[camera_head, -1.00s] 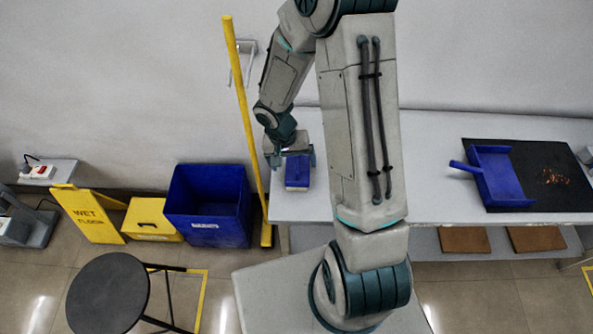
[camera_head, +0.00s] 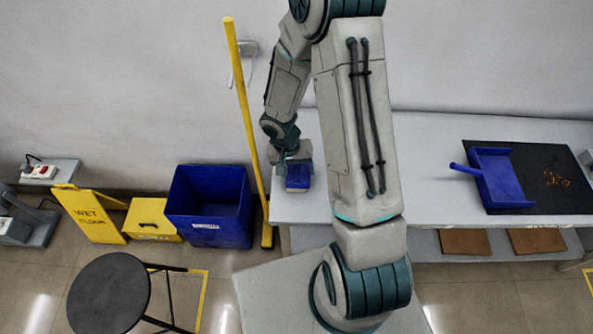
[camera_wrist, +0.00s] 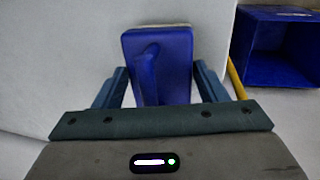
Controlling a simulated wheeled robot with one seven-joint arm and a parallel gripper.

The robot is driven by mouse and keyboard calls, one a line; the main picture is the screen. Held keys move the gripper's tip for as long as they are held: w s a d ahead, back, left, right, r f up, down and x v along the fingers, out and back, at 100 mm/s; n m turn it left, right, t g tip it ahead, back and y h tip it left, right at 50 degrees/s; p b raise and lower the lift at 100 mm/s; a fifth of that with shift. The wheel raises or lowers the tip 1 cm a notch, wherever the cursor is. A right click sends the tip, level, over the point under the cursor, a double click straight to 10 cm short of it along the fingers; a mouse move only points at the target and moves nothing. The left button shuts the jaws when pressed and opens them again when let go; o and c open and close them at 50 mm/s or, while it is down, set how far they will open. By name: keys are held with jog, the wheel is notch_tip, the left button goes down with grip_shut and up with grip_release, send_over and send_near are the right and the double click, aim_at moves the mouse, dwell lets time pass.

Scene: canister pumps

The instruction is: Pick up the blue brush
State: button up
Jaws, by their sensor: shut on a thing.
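The blue brush (camera_head: 298,176) is at the left end of the white table (camera_head: 420,203), below my gripper (camera_head: 296,170) in the head view. In the wrist view the blue brush (camera_wrist: 172,65) has a raised handle along its top and a pale edge at its far side. My gripper (camera_wrist: 160,92) has one finger on each side of it and is shut on it. Whether the brush touches the table cannot be told.
A blue dustpan (camera_head: 497,178) lies on a black mat (camera_head: 535,158) with brown crumbs at the right of the table. A yellow pole (camera_head: 247,125) and a blue bin (camera_head: 210,206) stand just left of the table. A black stool (camera_head: 110,297) is in front.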

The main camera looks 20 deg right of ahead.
jog(key=shift+r, duration=0.9)
notch_tip(320, 180, up, 3)
jog(key=shift+d+f, duration=0.1)
jog(key=shift+f, duration=0.1)
jog(key=s+d+r, duration=0.2)
jog(key=d+r, duration=0.1)
jog(key=d, duration=0.2)
jog(key=s+d+r+b, duration=0.1)
jog(key=d+r, duration=0.2)
jog(key=d, duration=0.3)
jog(key=shift+s+r, duration=0.3)
jog(key=shift+s, duration=0.05)
jog(key=shift+o, duration=0.7)
jog(key=shift+a, duration=0.1)
